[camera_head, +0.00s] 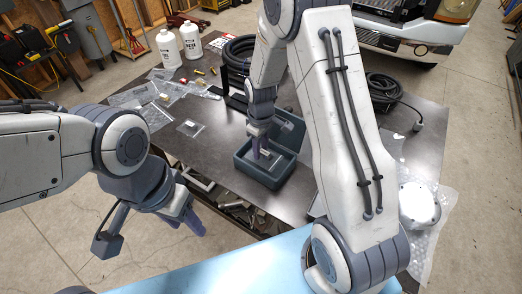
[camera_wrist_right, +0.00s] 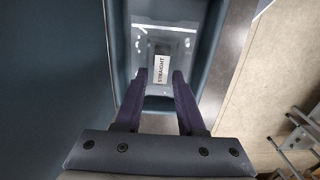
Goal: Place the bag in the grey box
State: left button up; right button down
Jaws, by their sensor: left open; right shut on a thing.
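The grey box (camera_head: 249,171) stands on the dark table with its lid (camera_head: 289,131) open at the back right. My right gripper (camera_head: 261,152) reaches down into the box from above. It is shut on a clear plastic bag (camera_wrist_right: 160,42) with a white label reading "STRAIGHT", which lies between and beyond the fingertips, within the box walls. In the right wrist view, the right gripper (camera_wrist_right: 160,77) shows its two dark fingers on either side of the label. Whether the bag touches the box floor is unclear. My left gripper (camera_head: 187,222) is open and empty, off the table's front-left edge.
Several other clear bags, one of them a small bag (camera_head: 190,128), lie on the table left of the box. Two white bottles (camera_head: 168,49) stand at the back left. A black hose coil (camera_head: 238,55) sits behind, and a round white part (camera_head: 418,203) lies on bubble wrap at right.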

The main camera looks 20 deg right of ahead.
notch_tip(320, 180, down, 2)
jog(key=shift+p, duration=0.3)
jog(key=shift+f, duration=0.2)
jog(key=shift+f, duration=0.2)
jog(key=c, duration=0.5)
grip_release()
jog(key=shift+r, duration=0.15)
